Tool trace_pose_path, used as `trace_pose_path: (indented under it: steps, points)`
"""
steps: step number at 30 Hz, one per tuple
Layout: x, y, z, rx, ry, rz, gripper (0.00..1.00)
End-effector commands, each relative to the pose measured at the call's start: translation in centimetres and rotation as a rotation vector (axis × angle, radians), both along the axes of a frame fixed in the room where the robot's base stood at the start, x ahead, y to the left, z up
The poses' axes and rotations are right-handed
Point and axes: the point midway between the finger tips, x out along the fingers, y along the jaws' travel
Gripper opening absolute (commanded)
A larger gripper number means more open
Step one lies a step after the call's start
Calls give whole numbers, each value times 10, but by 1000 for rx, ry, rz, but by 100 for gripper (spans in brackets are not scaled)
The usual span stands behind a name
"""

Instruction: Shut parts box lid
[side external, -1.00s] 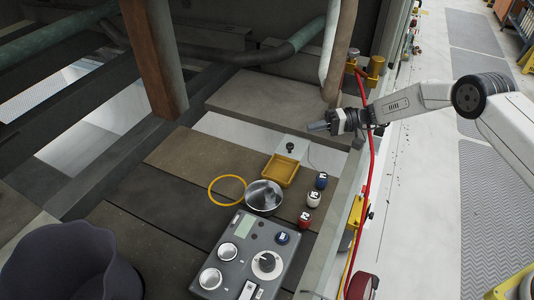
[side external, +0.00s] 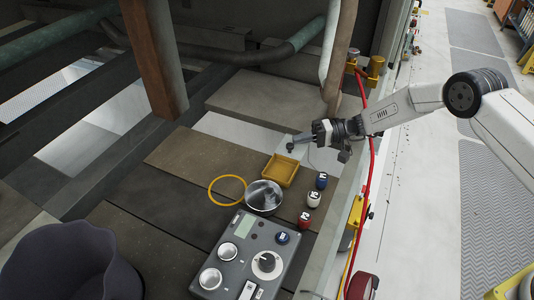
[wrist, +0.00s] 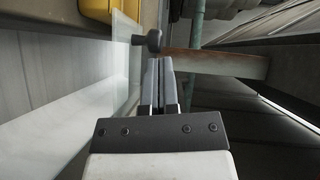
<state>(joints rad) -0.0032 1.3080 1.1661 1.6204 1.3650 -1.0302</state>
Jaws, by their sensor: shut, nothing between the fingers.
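The parts box is a yellow open-topped tray (side external: 281,171) on the panel floor; part of it shows at the top left of the wrist view (wrist: 97,9). Its clear lid (wrist: 124,62) stands raised at the box's far side, with a dark round knob (wrist: 153,40). In the side view the knob (side external: 290,147) shows just behind the box. My gripper (side external: 299,138) is close to the knob, at its upper right. In the wrist view my gripper (wrist: 158,62) has its fingers together and empty, with the knob just beyond the tips. Whether they touch it is unclear.
A grey control panel (side external: 250,258) stands nearer. A red hose (side external: 370,170) runs along the edge at right.

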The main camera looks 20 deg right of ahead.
Motion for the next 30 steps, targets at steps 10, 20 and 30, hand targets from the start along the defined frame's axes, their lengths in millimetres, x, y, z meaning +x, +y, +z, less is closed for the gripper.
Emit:
trace_pose_path:
  steps: [10, 20, 30]
  points:
    - [-16, 17, 0, 1, 1, 2, 0]
    - [-49, 50, 0, 1, 1, 4, 0]
    - [-65, 65, 0, 0, 1, 4, 0]
